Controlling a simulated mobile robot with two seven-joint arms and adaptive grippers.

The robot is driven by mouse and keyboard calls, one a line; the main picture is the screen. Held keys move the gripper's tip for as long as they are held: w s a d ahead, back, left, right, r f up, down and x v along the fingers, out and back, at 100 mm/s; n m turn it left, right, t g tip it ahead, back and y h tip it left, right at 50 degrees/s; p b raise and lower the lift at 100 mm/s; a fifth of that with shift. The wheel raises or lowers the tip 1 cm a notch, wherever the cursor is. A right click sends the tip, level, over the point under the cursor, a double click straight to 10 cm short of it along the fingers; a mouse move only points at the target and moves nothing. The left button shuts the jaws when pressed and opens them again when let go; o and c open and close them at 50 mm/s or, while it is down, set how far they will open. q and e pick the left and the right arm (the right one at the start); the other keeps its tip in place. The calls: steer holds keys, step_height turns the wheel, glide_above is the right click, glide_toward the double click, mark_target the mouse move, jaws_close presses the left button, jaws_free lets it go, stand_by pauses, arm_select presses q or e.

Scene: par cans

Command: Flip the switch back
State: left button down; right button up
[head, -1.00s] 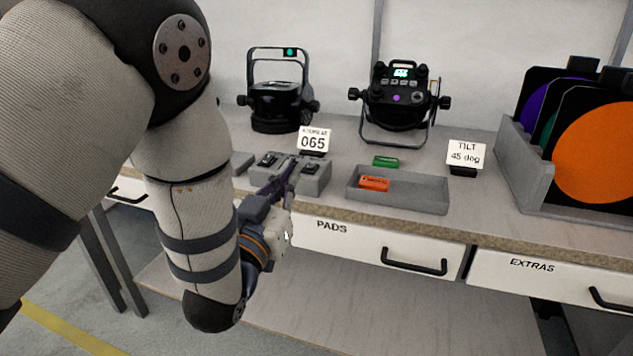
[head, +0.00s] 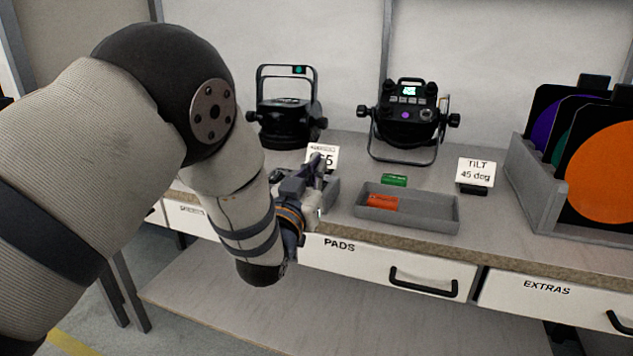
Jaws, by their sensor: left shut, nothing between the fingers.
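The grey switch box (head: 332,193) stands near the bench's front edge, mostly hidden behind my left gripper. Only its right part shows, so I cannot see how its switches stand. My left gripper (head: 318,163) is shut and empty. Its fingers point up and away over the box, and the tips overlap the address card (head: 323,150) in the picture. I cannot tell whether the fingers touch the box or a switch. My right gripper is not in view.
A grey tray (head: 425,219) holds an orange block (head: 382,202), with a green block (head: 394,179) behind it. Two black lamps (head: 288,122) (head: 405,125) stand at the back. A tilt card (head: 476,172) and a rack of coloured discs (head: 540,197) are to the right.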

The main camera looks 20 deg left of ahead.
arm_select(q)
step_height(320, 180, down, 2)
steer(key=shift+s+f, duration=0.1)
steer(key=shift+s, duration=0.05)
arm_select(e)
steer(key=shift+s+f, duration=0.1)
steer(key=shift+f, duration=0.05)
arm_select(q)
steer(key=shift+s+f, duration=0.2)
steer(key=shift+f, duration=0.4)
step_height(320, 180, up, 5)
steer(key=s+p, duration=0.1)
steer(key=p, duration=0.2)
steer(key=s+f, duration=0.5)
steer(key=s, duration=0.3)
steer(key=shift+s+a+f+b, duration=0.2)
steer(key=shift+f+b, duration=0.1)
steer(key=shift+b, duration=0.15)
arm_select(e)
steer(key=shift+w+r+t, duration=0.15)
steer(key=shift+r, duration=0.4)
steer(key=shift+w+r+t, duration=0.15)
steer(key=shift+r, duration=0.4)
